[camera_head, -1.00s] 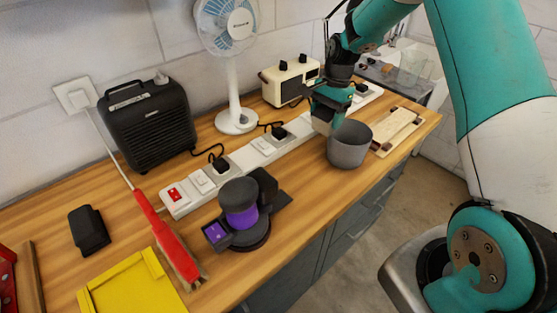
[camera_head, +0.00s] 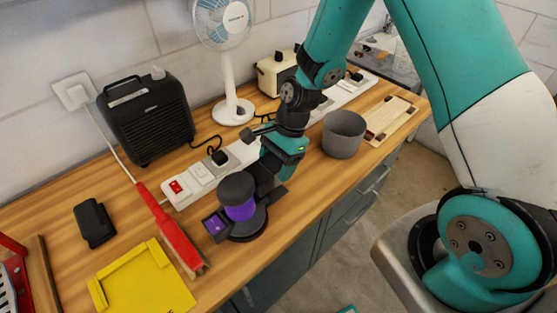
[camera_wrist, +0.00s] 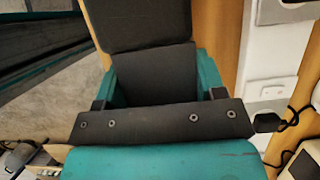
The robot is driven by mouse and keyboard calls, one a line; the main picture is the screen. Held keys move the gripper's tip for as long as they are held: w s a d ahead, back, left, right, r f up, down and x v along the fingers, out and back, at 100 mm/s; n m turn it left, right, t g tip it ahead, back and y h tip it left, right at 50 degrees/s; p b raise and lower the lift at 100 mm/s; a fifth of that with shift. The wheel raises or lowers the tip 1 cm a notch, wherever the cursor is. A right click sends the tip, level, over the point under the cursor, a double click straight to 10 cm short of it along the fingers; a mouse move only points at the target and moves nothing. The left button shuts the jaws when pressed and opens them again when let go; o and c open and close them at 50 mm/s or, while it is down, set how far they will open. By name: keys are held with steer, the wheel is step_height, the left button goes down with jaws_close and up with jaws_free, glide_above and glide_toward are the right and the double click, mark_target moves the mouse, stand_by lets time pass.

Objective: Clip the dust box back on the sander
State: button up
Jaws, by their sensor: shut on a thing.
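The sander (camera_head: 239,199) stands on the bench with a dark round cap, a purple body and a purple panel at its left. A dark grey block, which looks like the dust box (camera_head: 263,179), is at its right rear side. My gripper (camera_head: 272,168) reaches down over this block and is shut on it. In the wrist view the dark block (camera_wrist: 140,25) lies between the teal fingers of my gripper (camera_wrist: 157,80). The sander's purple body does not show there. Whether the block is clipped on or only touching the sander, I cannot tell.
A power strip (camera_head: 203,174) runs close behind the sander. A grey pot (camera_head: 343,136) stands to the right. A red-handled brush (camera_head: 172,232), a yellow tray (camera_head: 100,291) and a black case (camera_head: 94,223) lie to the left. A fan (camera_head: 231,108) and a black heater (camera_head: 147,118) stand behind.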

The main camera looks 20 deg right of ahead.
steer(key=shift+f+b, duration=2.35)
steer(key=shift+f, duration=0.45)
steer(key=shift+s+a+r+p, duration=0.1)
steer(key=shift+s+a+p, duration=0.25)
steer(key=shift+a, duration=0.1)
steer(key=shift+f, duration=0.3)
steer(key=o, duration=0.9)
steer(key=b+v, duration=0.2)
steer(key=v, duration=1.5)
steer(key=shift+r, duration=0.2)
